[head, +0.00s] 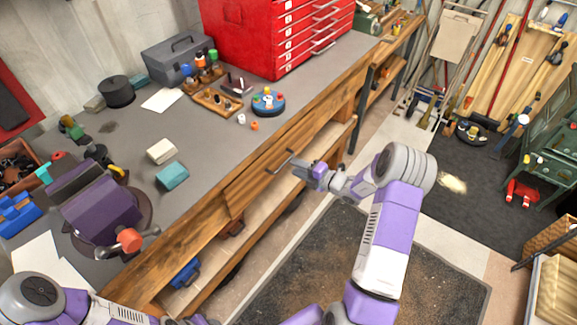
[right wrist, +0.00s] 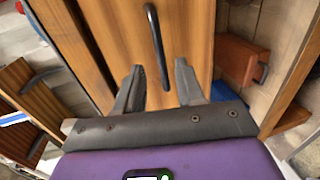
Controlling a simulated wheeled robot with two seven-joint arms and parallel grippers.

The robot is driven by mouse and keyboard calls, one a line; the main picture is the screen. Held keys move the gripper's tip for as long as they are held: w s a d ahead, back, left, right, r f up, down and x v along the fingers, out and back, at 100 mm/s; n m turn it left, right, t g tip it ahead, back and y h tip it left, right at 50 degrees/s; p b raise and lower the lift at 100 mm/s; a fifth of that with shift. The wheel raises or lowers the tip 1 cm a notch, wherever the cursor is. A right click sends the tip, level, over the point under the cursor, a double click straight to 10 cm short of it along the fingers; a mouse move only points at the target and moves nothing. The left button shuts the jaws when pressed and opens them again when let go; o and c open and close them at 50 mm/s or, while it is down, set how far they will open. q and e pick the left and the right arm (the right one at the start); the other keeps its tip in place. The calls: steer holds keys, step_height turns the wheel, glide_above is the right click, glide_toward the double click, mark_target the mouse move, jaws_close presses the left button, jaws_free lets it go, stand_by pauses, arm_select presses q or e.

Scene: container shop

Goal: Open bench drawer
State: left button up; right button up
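The bench drawer (head: 250,186) has a plain wooden front under the grey worktop and looks shut in the head view. Its dark bar handle (head: 279,162) is on that front. My right gripper (head: 299,168) is just in front of the handle, at about its height. In the right wrist view the handle (right wrist: 157,45) stands ahead of the fingers, its lower end reaching toward the space between them. The right fingers (right wrist: 159,86) are apart with nothing held. My left arm enters at the lower left of the head view; its gripper cannot be made out.
The workbench top (head: 130,150) holds a purple vise (head: 100,212), small blocks and a red drawer cabinet (head: 265,40). An open lower shelf (head: 262,212) with a blue item (head: 185,273) lies under the drawer. A dark mat (head: 300,275) covers the floor in front; it looks clear.

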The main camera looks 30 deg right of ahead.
mark_target(286, 163)
steer(key=shift+b+x, duration=0.4)
steer(key=shift+x, duration=1.8)
steer(key=shift+a, duration=0.1)
jaws_close()
